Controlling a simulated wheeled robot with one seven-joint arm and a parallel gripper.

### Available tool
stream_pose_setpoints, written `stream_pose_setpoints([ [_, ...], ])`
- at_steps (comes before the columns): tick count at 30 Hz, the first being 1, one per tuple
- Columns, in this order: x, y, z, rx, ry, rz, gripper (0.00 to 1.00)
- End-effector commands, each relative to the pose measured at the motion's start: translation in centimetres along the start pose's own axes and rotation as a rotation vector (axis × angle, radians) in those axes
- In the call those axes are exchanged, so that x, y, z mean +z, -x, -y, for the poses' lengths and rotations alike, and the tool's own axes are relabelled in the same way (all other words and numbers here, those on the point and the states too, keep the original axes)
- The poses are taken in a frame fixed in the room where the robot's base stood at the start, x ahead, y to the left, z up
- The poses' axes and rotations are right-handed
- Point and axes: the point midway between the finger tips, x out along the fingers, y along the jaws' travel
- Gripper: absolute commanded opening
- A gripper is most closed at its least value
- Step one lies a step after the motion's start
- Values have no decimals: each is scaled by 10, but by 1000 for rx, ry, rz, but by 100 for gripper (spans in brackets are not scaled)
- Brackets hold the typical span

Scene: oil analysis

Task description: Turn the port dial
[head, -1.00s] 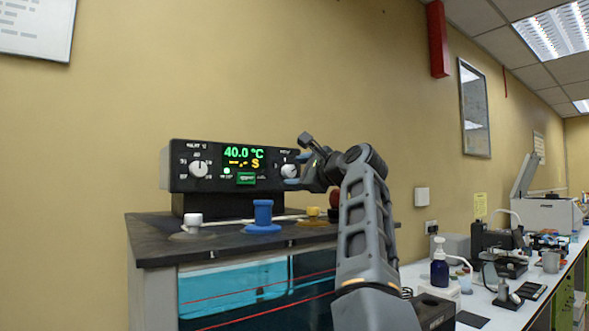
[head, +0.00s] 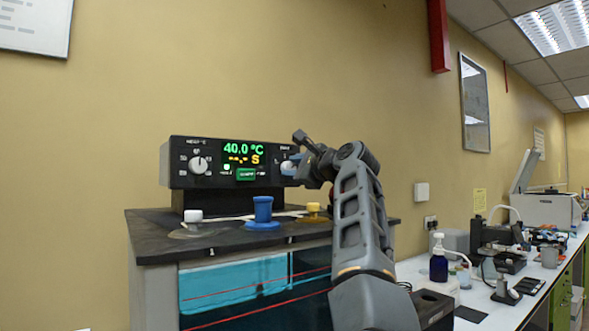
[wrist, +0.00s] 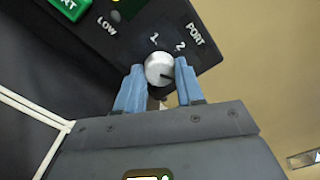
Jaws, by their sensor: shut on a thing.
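The port dial (wrist: 159,69) is a round white knob with a dark pointer mark, on the black control panel under the word PORT and the numbers 1 and 2. In the wrist view the mark points right and slightly down. My gripper (wrist: 160,85) has its two blue fingers on either side of the dial, shut on it. In the head view my gripper (head: 291,167) is at the right end of the control unit (head: 215,180) and covers most of the dial (head: 287,166).
The unit's display reads 40.0 °C with a yellow S. A second white dial (head: 198,166) is at its left. A blue stopper (head: 263,210), a white stopper (head: 193,216) and a yellow stopper (head: 313,210) stand on the dark bath top (head: 150,232). A bench with instruments is at right.

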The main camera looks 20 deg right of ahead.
Motion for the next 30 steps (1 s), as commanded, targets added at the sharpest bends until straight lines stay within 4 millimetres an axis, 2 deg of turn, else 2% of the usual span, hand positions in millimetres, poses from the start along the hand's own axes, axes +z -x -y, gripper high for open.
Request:
stream_pose_setpoints([
  [4,0,0,-1,1,0,0,7],
  [14,0,0,-1,2,55,0,6],
  [20,0,0,0,2,177,0,6],
  [30,-1,0,-1,3,489,0,6],
])
